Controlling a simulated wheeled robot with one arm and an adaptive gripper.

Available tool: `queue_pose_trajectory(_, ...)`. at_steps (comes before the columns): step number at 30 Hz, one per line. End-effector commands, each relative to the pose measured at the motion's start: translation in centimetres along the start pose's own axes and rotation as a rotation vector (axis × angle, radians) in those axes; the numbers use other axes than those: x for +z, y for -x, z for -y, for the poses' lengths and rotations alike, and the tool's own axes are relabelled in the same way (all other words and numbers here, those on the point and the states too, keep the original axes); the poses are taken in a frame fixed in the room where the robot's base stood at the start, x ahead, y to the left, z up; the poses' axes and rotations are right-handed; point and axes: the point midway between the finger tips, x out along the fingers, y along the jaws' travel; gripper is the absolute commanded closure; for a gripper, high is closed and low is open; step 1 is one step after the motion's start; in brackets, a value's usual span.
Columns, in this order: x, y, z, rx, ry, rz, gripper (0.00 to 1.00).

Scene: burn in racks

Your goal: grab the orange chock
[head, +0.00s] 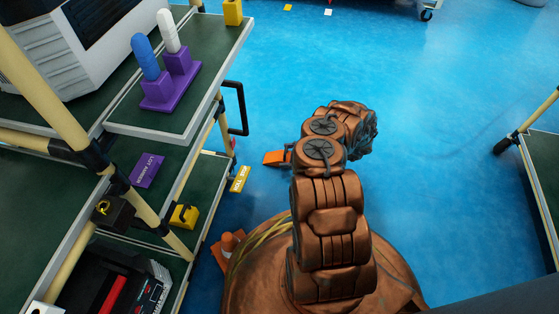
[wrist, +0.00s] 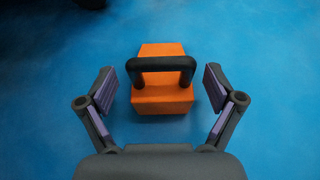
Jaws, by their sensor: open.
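The orange chock (wrist: 162,101) is an orange block with a black handle (wrist: 161,64) arched over its top. In the wrist view it sits on the blue floor, centred between the spread fingers of my gripper (wrist: 161,92). The fingers are open, with a gap on each side of the chock, and do not touch it. In the head view the chock (head: 275,158) shows just left of my arm's end, partly hidden by it. My fingers are hidden behind the arm in that view.
A rack with green shelves (head: 200,120) stands on the left, close to my arm. It holds a purple stand (head: 170,90) and a yellow block (head: 184,216). Another green-topped table (head: 545,150) is at right. Blue floor (head: 440,110) is clear between.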

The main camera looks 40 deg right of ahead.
Motion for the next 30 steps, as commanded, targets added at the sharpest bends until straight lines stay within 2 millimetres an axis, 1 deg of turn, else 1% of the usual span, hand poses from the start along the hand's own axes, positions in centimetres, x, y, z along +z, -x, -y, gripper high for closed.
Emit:
queue_pose_trajectory(1,-0.4,-0.8,0.1,0.0,0.002,0.002,0.08)
queue_pose_trajectory(6,-0.2,-2.9,0.2,0.001,0.003,0.001,0.08)
queue_pose_trajectory(9,-0.1,-3.4,0.2,0.0,0.002,-0.001,0.08)
queue_pose_trajectory(15,0.0,-3.3,0.2,0.0,0.002,-0.001,0.09)
queue_pose_trajectory(30,0.0,-3.3,0.1,0.0,0.001,-0.001,0.61)
